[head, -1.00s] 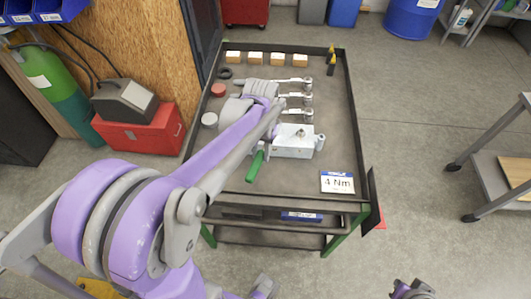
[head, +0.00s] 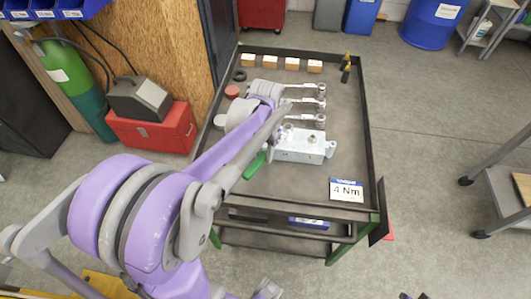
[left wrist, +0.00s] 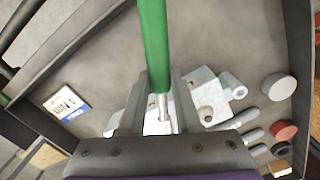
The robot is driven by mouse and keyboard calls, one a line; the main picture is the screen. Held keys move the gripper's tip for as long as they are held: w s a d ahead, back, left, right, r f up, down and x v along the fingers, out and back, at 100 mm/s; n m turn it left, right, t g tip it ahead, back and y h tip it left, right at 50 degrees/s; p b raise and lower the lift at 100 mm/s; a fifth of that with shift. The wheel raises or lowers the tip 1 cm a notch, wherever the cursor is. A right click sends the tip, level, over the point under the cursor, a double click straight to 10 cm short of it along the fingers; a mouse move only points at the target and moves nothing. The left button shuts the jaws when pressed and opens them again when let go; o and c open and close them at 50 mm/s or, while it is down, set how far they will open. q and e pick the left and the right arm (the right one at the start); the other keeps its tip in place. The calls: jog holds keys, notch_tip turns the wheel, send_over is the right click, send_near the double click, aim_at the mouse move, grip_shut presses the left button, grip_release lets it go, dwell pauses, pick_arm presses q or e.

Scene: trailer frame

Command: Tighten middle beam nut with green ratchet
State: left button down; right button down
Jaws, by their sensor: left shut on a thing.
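A pale metal block (head: 297,148), which looks like the beam, lies on the grey cart top. Nuts or bolt heads show on its upper face; one (head: 312,140) is clear of my arm. In the left wrist view my left gripper (left wrist: 160,100) is shut on the green ratchet (left wrist: 154,45). Its green handle also shows in the head view (head: 255,165), left of the block. The ratchet's metal shank runs down between the fingers towards the block (left wrist: 207,95); whether it touches a nut is hidden.
Several other ratchets or wrenches (head: 305,102) lie behind the block. Wooden blocks (head: 292,64) line the back of the cart (head: 345,125). The cart's right side is mostly clear.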

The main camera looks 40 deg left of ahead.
pick_arm(q)
jog(key=shift+a, duration=0.1)
jog(key=shift+a+m, duration=0.9)
jog(key=shift+a, duration=0.1)
jog(key=shift+w+a+m, duration=0.15)
jog(key=shift+a+m, duration=0.75)
jog(key=shift+a, duration=0.15)
jog(key=shift+w+a+m, duration=0.3)
jog(key=shift+a+m, duration=0.6)
jog(key=shift+a, duration=0.1)
